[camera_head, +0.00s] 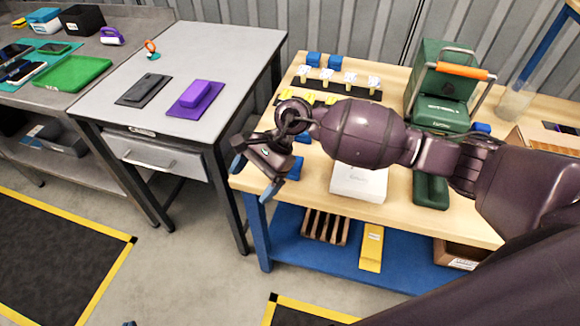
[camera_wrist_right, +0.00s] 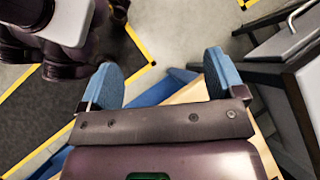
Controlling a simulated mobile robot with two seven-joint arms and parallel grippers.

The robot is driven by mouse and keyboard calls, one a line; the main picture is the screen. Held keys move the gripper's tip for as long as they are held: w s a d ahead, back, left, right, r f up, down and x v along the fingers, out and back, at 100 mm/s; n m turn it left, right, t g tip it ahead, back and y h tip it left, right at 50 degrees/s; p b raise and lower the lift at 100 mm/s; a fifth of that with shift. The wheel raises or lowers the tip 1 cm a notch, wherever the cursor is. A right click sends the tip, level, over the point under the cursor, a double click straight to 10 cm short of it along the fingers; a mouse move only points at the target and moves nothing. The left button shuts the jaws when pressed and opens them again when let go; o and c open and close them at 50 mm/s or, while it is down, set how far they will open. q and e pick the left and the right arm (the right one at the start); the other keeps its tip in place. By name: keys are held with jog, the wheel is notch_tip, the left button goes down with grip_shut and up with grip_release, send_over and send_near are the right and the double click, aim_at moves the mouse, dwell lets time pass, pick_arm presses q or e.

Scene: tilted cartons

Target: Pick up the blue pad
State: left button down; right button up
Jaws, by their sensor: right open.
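No single blue pad stands out clearly. Small blue blocks sit on the wooden bench: two at the back left, one of them a blue block (camera_head: 313,59), and a blue piece (camera_head: 296,168) at the front left edge, partly hidden by my right gripper. My right gripper (camera_head: 253,178) has blue fingertips, is open and empty, and hangs at the bench's front left corner. In the wrist view the open right gripper (camera_wrist_right: 165,82) shows nothing held between its fingers. My left gripper is not visible.
The wooden bench (camera_head: 385,222) also holds a green case (camera_head: 437,115), a white box (camera_head: 358,182) and a rack of white and yellow pieces. A grey table (camera_head: 210,60) to the left carries a purple pad (camera_head: 195,98) and a black pad (camera_head: 143,90). Open floor lies in front.

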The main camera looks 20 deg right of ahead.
jog(key=w+d+r+n+t+h, duration=0.25)
jog(key=w+d+n+h, duration=0.25)
jog(key=w+d+h, duration=0.5)
jog(key=f, duration=0.2)
jog(key=s+f+y, duration=0.1)
jog(key=f, duration=0.1)
jog(key=f+y, duration=0.1)
jog(key=shift+s+d+f+b, duration=0.15)
jog(key=shift+d+f+b, duration=0.15)
jog(key=shift+f+b, duration=0.1)
jog(key=shift+s+d+f, duration=0.1)
jog(key=shift+d+f, duration=0.05)
jog(key=shift+f, duration=1.15)
jog(key=shift+d+f, duration=0.15)
jog(key=shift+f, duration=1.15)
jog(key=shift+c, duration=0.3)
jog(key=c, duration=0.8)
jog(key=shift+r, duration=0.15)
